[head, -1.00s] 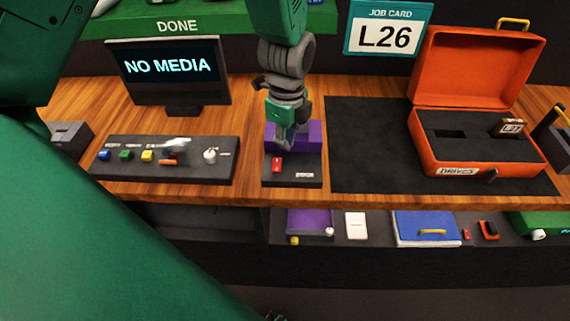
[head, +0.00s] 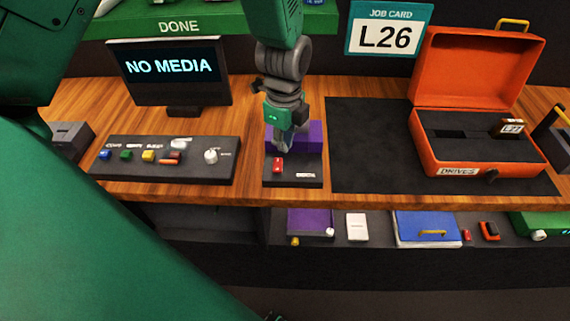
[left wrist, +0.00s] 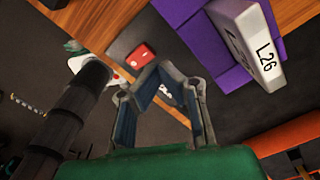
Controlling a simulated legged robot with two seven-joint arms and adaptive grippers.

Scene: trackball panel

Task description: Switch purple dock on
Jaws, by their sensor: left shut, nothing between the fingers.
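The purple dock (head: 311,137) sits on a dark base plate on the wooden bench, in the middle of the head view. A red switch (head: 277,166) is on that plate in front of it. The wrist view shows the red switch (left wrist: 140,56), the purple dock (left wrist: 190,30) and a light drive labelled L26 (left wrist: 250,42) seated in the dock. My left gripper (head: 281,148) is shut and empty, just above and behind the red switch; its fingers also show in the left wrist view (left wrist: 158,80). I cannot tell whether they touch the switch. My right gripper is out of view.
A monitor (head: 168,68) reads NO MEDIA. A control panel (head: 130,170) with coloured knobs lies left of the dock. A dark mat (head: 365,150) and an open orange case (head: 440,160) with a drive labelled L27 (head: 511,128) are to the right.

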